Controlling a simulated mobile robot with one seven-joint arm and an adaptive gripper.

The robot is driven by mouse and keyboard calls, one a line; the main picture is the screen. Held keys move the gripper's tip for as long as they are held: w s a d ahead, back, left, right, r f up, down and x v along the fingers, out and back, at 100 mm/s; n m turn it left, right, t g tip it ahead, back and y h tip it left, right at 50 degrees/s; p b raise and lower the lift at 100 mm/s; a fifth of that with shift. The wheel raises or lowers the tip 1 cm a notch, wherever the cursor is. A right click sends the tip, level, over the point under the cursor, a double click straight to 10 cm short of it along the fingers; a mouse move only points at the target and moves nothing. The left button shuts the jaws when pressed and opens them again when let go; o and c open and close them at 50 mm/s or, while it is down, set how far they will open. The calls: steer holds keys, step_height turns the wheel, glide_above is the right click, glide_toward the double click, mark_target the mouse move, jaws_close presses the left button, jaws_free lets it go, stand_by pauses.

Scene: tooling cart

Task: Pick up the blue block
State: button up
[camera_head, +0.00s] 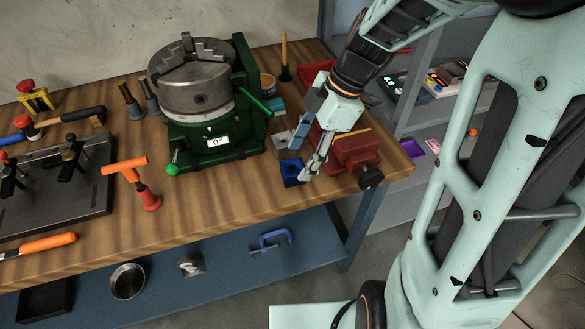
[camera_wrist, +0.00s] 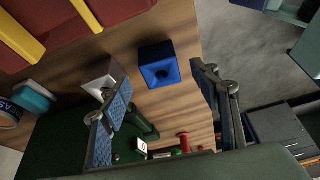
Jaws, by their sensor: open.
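The blue block (camera_head: 291,172) lies on the wooden table near its front edge, right of the green rotary table. It has a dark round hole in its face. In the wrist view the blue block (camera_wrist: 159,66) lies ahead of and between my fingers, apart from both. My gripper (camera_head: 307,165) is open and empty, with its fingertips close to the block's right side in the head view. In the wrist view the two blue-padded fingers of my gripper (camera_wrist: 160,88) stand wide apart.
A red vise (camera_head: 357,150) stands just right of my gripper. A grey block (camera_head: 281,140) lies behind the blue block. The green rotary table with its chuck (camera_head: 197,80) stands to the left. The table's front edge (camera_head: 255,200) is close to the block.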

mark_target(291, 170)
steer(key=x, duration=0.4)
steer(key=shift+a, duration=0.25)
steer(key=shift+c, duration=0.6)
steer(key=c, duration=1.3)
steer(key=shift+r, duration=0.25)
steer(key=shift+c, duration=0.2)
